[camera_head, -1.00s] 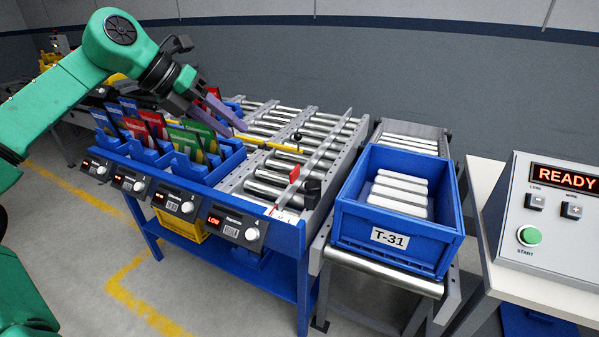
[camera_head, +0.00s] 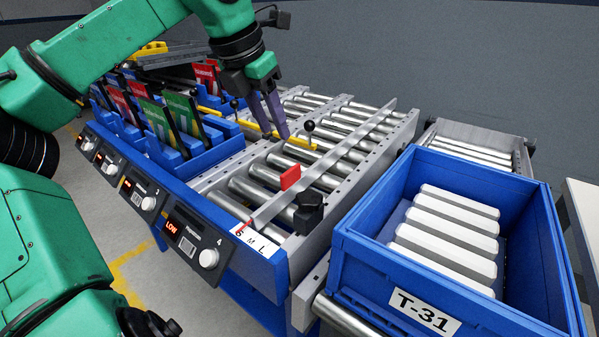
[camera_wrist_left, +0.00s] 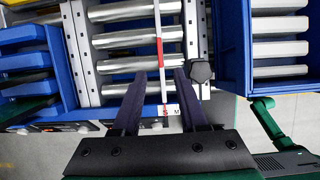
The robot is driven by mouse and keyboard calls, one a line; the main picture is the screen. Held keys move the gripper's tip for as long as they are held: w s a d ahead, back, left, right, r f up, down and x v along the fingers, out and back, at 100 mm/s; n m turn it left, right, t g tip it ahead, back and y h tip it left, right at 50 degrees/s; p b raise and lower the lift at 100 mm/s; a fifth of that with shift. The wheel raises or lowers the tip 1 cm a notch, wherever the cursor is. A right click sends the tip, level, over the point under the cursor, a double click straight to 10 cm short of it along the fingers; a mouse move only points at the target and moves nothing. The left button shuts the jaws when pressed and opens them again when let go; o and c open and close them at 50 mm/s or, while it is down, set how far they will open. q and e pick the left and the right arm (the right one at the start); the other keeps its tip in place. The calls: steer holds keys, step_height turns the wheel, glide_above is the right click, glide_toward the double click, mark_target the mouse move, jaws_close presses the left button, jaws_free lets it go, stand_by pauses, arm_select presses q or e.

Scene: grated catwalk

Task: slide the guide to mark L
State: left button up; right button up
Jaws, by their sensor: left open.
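The guide (camera_head: 325,160) is a long thin metal rail lying across the rollers, with a red flag (camera_head: 290,177) on it. Its near end is by the S end of the white S-M-L scale (camera_head: 253,240); mark L (camera_head: 262,250) is to the right. A black knob (camera_head: 308,212) stands right of the guide. My left gripper (camera_head: 276,134) is open and empty, above the rollers to the left of the guide's flag. In the left wrist view, the guide (camera_wrist_left: 158,25) appears between the open fingers (camera_wrist_left: 158,90). I see no right gripper.
A yellow bar (camera_head: 250,126) and a black ball-topped lever (camera_head: 309,127) are close to the left gripper. Blue bins with red and green packets (camera_head: 160,115) are left. A blue crate marked T-31 (camera_head: 365,270) holding white bars stands right.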

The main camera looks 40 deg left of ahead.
mark_target(290, 169)
arm_select(q)
steer(key=b+x, duration=0.1)
steer(key=x, duration=1.2)
steer(key=shift+a+b, duration=0.1)
steer(key=shift+b, duration=0.25)
jaws_close()
arm_select(e)
steer(key=w+r, duration=0.2)
steer(key=w, duration=0.1)
steer(key=shift+w+a, duration=0.1)
steer(key=shift+a, duration=0.3)
